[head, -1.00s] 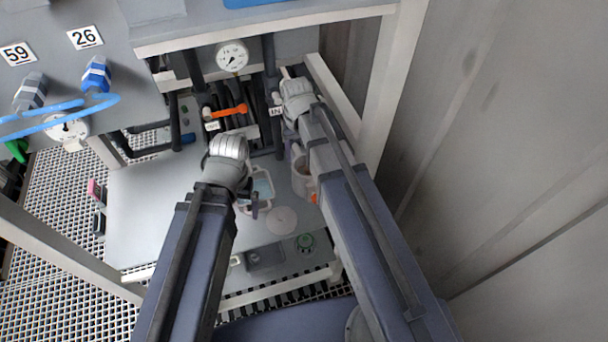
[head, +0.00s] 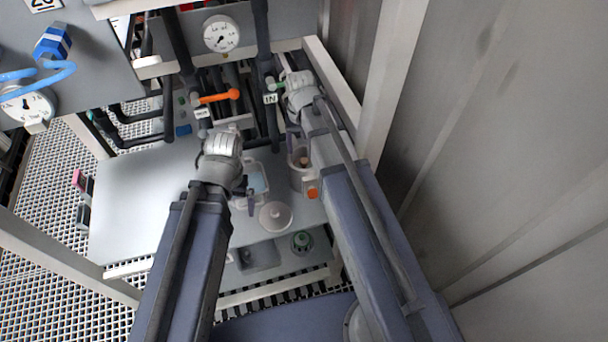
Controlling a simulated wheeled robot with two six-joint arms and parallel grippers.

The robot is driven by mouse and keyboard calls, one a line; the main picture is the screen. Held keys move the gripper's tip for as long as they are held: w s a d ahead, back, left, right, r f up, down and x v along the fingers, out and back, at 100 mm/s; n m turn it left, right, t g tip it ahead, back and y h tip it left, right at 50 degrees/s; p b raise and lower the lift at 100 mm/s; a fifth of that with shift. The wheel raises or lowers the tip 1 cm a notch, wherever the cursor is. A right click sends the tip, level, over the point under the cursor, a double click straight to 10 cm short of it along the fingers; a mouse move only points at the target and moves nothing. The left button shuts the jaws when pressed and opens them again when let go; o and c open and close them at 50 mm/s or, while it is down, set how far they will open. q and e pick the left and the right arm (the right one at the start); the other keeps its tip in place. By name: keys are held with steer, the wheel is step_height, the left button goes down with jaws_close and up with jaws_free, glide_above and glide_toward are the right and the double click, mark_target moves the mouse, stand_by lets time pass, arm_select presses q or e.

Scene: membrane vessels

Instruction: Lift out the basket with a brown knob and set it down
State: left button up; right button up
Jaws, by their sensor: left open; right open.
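An open, pale cylindrical vessel (head: 298,177) stands on the grey shelf, left of my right arm. A small brown knob (head: 304,161) shows inside its mouth; the basket under it is hidden by the vessel wall and my arm. A round white lid (head: 276,215) with a small knob lies on the shelf in front of the vessel.
An orange-handled valve (head: 220,97), a pressure gauge (head: 221,34) and black pipes stand behind. A grey tray (head: 258,257) and a green round item (head: 301,241) sit at the front. A white post (head: 385,80) and wall bound the right. The shelf's left side (head: 135,205) is clear.

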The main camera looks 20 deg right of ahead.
mark_target(304, 161)
steer(key=f+b, duration=0.2)
steer(key=s+f+b, duration=0.1)
steer(key=f+b, duration=0.1)
steer(key=shift+d+f, duration=0.1)
steer(key=shift+d, duration=0.2)
steer(key=shift+w+f+b, duration=0.1)
steer(key=shift+f+b, duration=0.45)
steer(key=shift+b, duration=0.05)
steer(key=shift+r, duration=0.1)
steer(key=shift+c, duration=0.2)
jaws_close()
